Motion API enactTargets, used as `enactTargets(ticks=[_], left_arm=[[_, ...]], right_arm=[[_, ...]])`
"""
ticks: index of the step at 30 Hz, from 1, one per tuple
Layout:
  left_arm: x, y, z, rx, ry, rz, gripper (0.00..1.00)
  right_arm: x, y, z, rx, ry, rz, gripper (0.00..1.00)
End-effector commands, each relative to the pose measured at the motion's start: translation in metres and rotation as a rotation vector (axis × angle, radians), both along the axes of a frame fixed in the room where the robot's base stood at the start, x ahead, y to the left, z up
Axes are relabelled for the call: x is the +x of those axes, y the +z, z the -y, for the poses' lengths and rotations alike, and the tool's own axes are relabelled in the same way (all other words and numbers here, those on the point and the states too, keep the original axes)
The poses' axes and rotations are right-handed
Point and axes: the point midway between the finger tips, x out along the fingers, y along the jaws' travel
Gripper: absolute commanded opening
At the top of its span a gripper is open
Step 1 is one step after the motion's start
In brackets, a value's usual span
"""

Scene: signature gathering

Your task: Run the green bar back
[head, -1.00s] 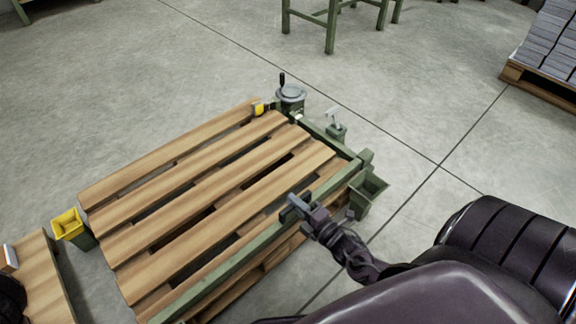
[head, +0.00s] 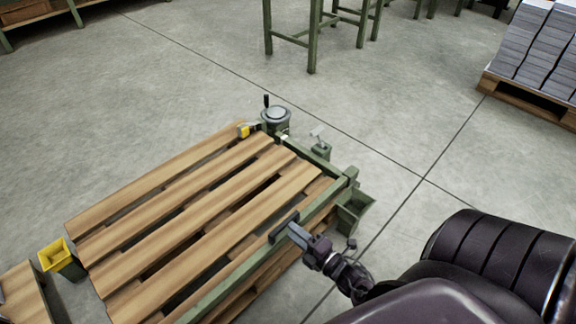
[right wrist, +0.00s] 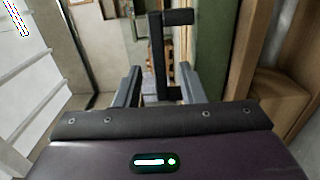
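The green bar (head: 235,278) runs along the near right side of the slatted wooden table (head: 190,208). A dark upright handle (head: 283,227) stands on the bar; it also shows in the right wrist view (right wrist: 157,55) with its top bent to the right. My right gripper (head: 297,234) is close to the handle on its near side. In the right wrist view its two grey fingers (right wrist: 159,88) are apart, with the handle's post showing between them and gaps on both sides. Whether they reach around the post is hard to tell. My left gripper is out of view.
A round green-grey device with a black crank (head: 276,117) and a small lever post (head: 319,144) stand at the far corner. A green bin (head: 354,213) hangs at the right corner. A yellow-topped bin (head: 58,258) is at left. Open floor lies beyond.

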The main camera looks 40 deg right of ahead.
Motion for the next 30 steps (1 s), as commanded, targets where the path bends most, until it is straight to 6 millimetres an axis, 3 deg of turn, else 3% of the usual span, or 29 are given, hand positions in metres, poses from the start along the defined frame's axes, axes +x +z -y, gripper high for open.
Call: enactTargets(ticks=[3, 9, 26, 30], left_arm=[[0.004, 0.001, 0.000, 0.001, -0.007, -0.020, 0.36], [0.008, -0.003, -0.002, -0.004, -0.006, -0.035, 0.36], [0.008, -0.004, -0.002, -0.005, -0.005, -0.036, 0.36], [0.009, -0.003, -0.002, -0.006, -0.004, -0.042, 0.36]], right_arm=[[-0.020, 0.002, 0.003, 0.000, -0.002, -0.003, 0.36], [-0.036, 0.001, 0.005, 0.000, -0.001, -0.001, 0.36], [-0.037, 0.000, 0.005, 0.000, -0.001, 0.000, 0.36], [-0.029, 0.013, -0.005, 0.044, 0.010, 0.021, 0.36]])
